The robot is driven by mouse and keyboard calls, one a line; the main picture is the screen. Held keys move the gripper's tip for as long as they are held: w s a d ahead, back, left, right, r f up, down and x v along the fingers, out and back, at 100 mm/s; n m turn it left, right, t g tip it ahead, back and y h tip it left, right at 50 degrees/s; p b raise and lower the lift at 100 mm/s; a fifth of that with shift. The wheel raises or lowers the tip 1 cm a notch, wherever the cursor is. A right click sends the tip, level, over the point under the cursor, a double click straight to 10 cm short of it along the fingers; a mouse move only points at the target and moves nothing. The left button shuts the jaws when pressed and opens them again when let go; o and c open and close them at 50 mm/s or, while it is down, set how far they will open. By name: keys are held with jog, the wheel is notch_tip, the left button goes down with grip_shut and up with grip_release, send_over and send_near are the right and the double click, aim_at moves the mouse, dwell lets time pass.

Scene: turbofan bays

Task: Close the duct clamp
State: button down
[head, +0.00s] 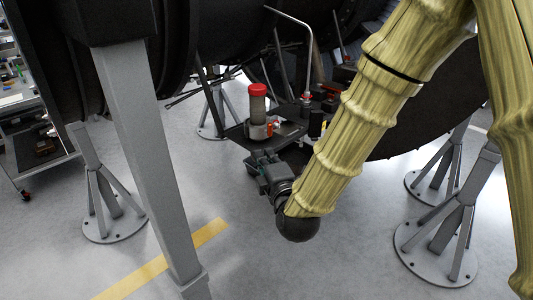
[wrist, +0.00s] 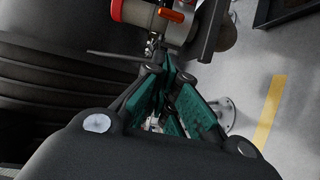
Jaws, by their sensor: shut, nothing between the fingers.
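The duct (head: 258,106) is a short upright grey cylinder with a red top, standing on a dark bracket plate in the head view. The duct clamp (head: 262,131) is a metal band around its lower part, with a red-orange piece at its right side. In the wrist view the duct clamp (wrist: 166,26) is at the top, with an orange lever (wrist: 170,14) on it. I cannot tell how far the lever is swung out. My gripper (head: 259,160) is shut and empty, just below and in front of the plate. Its teal fingers (wrist: 163,65) point toward the clamp, seemingly apart from it.
The dark plate (head: 235,134) carries other small red and black parts to the right of the duct. A bent grey rod (head: 298,22) rises behind. A grey post (head: 145,150) stands at left, and grey stands (head: 440,240) surround the bay. The floor below is open.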

aim_at(266, 135)
jog(key=shift+w+a+p, duration=0.2)
jog(key=shift+w+p, duration=0.65)
jog(key=shift+w, duration=0.9)
jog(key=shift+w+a+p, duration=0.2)
jog(key=shift+w+p, duration=0.6)
jog(key=shift+w, duration=0.95)
jog(key=shift+w+a+p, duration=0.2)
jog(key=shift+w+p, duration=0.65)
jog(key=shift+w, duration=0.9)
jog(key=shift+w+d+r+n+g+y+b, duration=0.2)
jog(key=shift+w+d+n+g+y+b, duration=0.35)
jog(key=shift+y+b, duration=0.55)
jog(key=shift+w, duration=0.2)
